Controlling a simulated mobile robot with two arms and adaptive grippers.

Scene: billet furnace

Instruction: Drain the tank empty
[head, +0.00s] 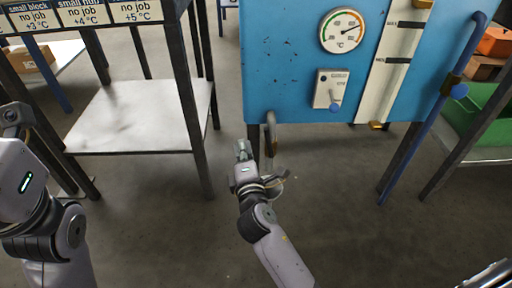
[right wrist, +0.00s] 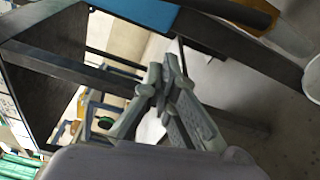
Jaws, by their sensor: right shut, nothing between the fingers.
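The blue tank (head: 290,80) stands at the upper middle of the head view. It carries a round dial gauge (head: 342,31), a small switch box (head: 328,88) with a lever, and a pale level strip (head: 393,65) with MAX and MIN marks. A grey curved pipe (head: 271,128) hangs at the tank's lower left edge. My right gripper (head: 243,150) is just left of and below this pipe, apparently apart from it. In the right wrist view its fingers (right wrist: 165,88) are together and empty. My left arm shows at the left; its fingers are not visible.
A metal table (head: 150,115) with dark legs stands left of the tank. A blue pipe (head: 425,120) with a brass fitting slants down at the tank's right. A green bin (head: 482,120) is at the right edge. The floor below the tank is mostly clear.

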